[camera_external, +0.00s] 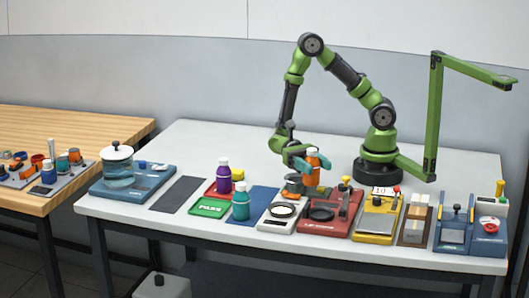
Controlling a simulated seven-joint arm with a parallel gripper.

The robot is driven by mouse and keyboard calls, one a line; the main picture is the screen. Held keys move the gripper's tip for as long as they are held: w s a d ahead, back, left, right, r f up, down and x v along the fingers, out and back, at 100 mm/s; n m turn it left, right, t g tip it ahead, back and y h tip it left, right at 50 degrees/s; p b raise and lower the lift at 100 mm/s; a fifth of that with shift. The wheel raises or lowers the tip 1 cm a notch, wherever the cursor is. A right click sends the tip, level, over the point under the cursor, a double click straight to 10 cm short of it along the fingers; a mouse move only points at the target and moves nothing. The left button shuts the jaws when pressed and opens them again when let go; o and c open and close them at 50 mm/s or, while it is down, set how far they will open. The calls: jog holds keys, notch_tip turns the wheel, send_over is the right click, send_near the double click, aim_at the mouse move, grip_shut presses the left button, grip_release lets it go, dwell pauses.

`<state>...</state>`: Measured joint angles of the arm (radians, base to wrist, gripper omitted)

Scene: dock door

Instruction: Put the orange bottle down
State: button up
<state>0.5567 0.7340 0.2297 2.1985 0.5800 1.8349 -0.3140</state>
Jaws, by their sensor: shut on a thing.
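The orange bottle (312,169) has a pale cap and stands upright between the fingers of my gripper (309,164). My gripper has teal fingers and is shut on the bottle. The bottle is over the middle of the white table (210,142), near the back edge of the red station (318,226). An orange and dark round part (293,185) is just left of the bottle. I cannot tell whether the bottle's base touches anything.
A purple bottle (222,175) and a teal bottle (240,201) stand to the left, near a green PASS tray (209,208). A white scale (281,212) and a yellow station (377,218) flank the red station. A dark mat (179,195) lies bare. The table's back left is clear.

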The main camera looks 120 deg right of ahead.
jog(key=w+d+r+m+t+h, duration=0.3)
jog(key=w+d+r+m+t, duration=0.4)
jog(key=w+d+r+t, duration=0.3)
jog(key=s+a+f+n+g+y, duration=0.1)
jog(key=s+a+f+n+g, duration=0.2)
jog(key=s, duration=0.4)
jog(key=s+a+f+n+g+y, duration=0.2)
jog(key=s+a+f+n+g, duration=0.2)
jog(key=s+a+f+g, duration=0.1)
jog(key=shift+s+a+f+g, duration=0.4)
jog(key=shift+s+f+g, duration=0.4)
jog(key=shift+s+g, duration=0.2)
